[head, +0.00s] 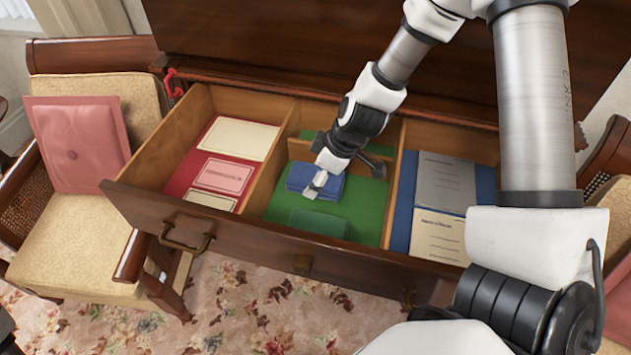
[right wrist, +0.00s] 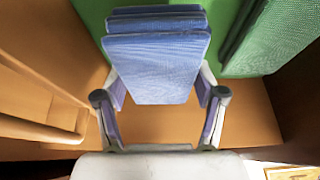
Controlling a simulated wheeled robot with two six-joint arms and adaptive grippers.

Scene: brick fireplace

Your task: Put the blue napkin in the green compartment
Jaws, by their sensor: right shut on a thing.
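The blue napkin (head: 328,187), folded in layers, is in the middle, green-lined compartment (head: 370,215) of the open drawer. My right gripper (head: 318,183) is over it from above. In the right wrist view the blue napkin (right wrist: 155,65) sits between the two fingers of my right gripper (right wrist: 160,110), which is shut on it. Green lining shows beyond the napkin there. I cannot tell whether the napkin touches the compartment floor. My left gripper is not in view.
A green folded cloth (head: 318,223) lies in the same compartment, toward the drawer front. The left compartment is red-lined (head: 190,182) with several cards. The right one is blue-lined (head: 403,215) with grey and cream booklets. Wooden dividers (head: 266,158) separate them. Chairs stand on both sides.

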